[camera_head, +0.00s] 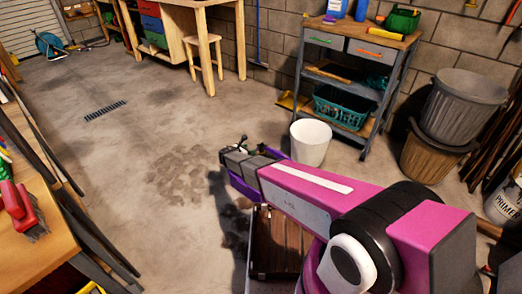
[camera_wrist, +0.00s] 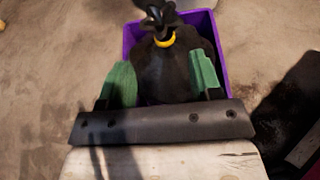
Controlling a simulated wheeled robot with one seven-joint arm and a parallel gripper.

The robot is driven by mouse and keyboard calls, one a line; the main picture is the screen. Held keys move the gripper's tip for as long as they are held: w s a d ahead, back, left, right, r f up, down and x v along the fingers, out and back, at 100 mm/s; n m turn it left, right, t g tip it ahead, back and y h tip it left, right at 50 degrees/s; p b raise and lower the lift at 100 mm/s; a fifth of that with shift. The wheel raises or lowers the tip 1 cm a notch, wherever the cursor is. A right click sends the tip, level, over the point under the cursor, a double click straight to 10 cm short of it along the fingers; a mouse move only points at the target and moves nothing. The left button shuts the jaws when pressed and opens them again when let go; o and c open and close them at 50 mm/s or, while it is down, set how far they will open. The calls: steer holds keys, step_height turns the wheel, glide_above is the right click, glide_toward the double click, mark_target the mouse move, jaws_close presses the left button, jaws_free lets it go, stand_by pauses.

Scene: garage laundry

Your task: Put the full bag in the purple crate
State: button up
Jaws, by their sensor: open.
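The purple crate (camera_wrist: 214,36) stands on the floor beneath my gripper; in the head view its side (camera_head: 243,187) shows below my arm. The full bag (camera_wrist: 165,72) is black, with a yellow tie round its neck and a loose dark top above it. In the wrist view it lies within the crate's outline and appears to be inside it. My gripper (camera_wrist: 163,78) is open, its two green-padded fingers apart on either side of the bag in the picture. I see no grip on it. In the head view my gripper (camera_head: 243,147) is small and the bag is mostly hidden.
A white bin (camera_head: 310,142) stands just beyond the crate. A brown slatted crate (camera_head: 278,240) lies under my arm. A shelf unit with a teal basket (camera_head: 343,107) and stacked grey and tan bins (camera_head: 460,107) are at the right. The floor at the left is mostly clear.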

steer(key=s+d+r+m+g, duration=0.3)
steer(key=s+d+r+m, duration=0.3)
steer(key=d, duration=0.4)
steer(key=s+d+r+m+g, duration=0.35)
steer(key=d+m, duration=0.35)
steer(key=d, duration=0.3)
steer(key=s+d+r+m+g+y, duration=0.2)
steer(key=s+d+r+m+y, duration=0.2)
steer(key=s+m, duration=0.3)
steer(key=s+d+r+m+g+y, duration=0.2)
steer(key=s+d+r+m+y, duration=0.2)
steer(key=s+d+r+m, duration=0.2)
steer(key=s+m, duration=0.2)
steer(key=shift+s+d+r, duration=0.3)
steer(key=shift+s+r, duration=0.1)
